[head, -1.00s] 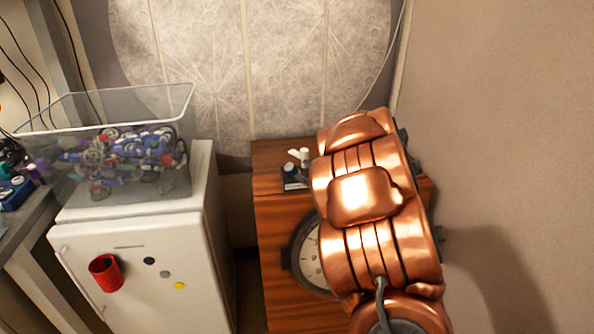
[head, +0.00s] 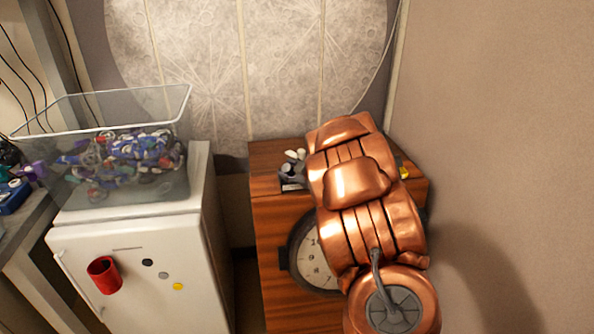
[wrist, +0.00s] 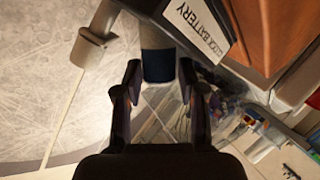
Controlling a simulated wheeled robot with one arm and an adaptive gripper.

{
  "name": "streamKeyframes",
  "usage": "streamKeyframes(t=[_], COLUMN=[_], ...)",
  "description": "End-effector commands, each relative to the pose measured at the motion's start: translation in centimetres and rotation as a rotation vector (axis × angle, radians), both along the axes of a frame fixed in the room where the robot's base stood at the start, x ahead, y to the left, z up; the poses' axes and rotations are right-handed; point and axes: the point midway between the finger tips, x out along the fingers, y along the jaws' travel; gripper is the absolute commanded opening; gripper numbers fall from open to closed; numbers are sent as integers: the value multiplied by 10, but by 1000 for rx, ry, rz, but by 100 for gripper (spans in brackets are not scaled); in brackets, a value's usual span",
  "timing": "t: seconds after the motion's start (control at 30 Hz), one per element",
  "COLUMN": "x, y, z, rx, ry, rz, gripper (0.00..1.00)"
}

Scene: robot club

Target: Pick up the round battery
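The round battery (wrist: 157,42) shows in the wrist view as a pale grey cylinder with a dark blue end. Its blue end lies between the two fingertips of my gripper (wrist: 159,72). The fingers are apart, with a narrow gap at each side of the battery; I see no clear grip. A dark holder (wrist: 228,47) with a white label reading "BATTERY" is beside it. In the head view, the small holder (head: 291,187) stands on the wooden cabinet, left of my copper arm. The arm hides most of my gripper there.
Another grey cylindrical piece (wrist: 88,47) is left of the battery in the wrist view. The wooden cabinet (head: 270,215) has a round dial (head: 312,262) on its front. A white fridge (head: 140,250) carries a clear bin (head: 115,190) of parts. A wall is close on the right.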

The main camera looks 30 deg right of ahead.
Motion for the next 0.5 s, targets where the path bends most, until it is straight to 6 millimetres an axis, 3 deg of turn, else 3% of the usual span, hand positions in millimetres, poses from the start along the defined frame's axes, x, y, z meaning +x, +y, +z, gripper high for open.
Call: streamKeyframes(t=[0.03, 0.37, 0.5], x=[0, -1, -1], y=[0, 0, 0], z=[0, -1, -1], rx=[0, 1, 1], ry=[0, 1, 2], rz=[0, 0, -1], gripper=[35, 0, 0])
